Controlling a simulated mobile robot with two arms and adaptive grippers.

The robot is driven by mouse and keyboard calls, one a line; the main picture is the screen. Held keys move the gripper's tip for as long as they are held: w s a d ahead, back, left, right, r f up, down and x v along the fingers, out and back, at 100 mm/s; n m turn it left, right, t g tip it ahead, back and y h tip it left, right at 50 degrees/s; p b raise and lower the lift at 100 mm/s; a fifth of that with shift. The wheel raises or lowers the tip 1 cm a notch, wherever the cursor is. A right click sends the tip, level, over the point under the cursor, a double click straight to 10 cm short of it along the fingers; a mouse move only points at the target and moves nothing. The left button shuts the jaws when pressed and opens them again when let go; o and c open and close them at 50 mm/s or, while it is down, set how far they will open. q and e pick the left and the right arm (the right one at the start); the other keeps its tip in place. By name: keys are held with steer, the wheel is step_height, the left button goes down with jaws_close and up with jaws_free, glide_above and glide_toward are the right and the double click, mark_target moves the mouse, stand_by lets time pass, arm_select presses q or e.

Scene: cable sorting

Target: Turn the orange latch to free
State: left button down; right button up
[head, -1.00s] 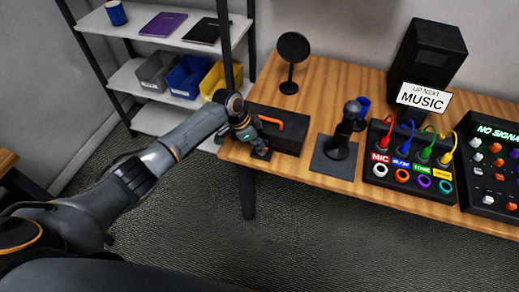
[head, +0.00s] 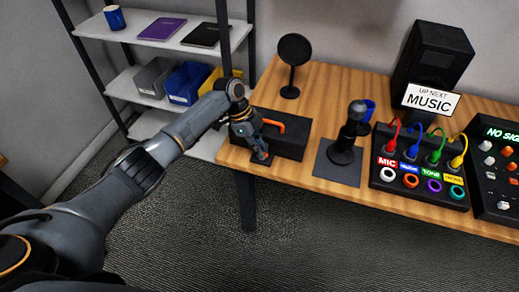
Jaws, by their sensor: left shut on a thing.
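The orange latch (head: 274,124) is a bent orange bar on top of a black box (head: 285,146) at the left end of the wooden desk. My left gripper (head: 262,155) points down at the left front of the box, its wrist beside the latch's left end. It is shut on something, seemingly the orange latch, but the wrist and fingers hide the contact. A small dark patch shows at its fingertips. My right gripper is not in view.
A round black disc on a stand (head: 294,57) is behind the box. A cable panel (head: 425,183) lies further right. A shelf (head: 167,45) stands left.

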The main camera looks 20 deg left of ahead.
arm_select(q)
steer(key=c, duration=1.7)
jaws_free()
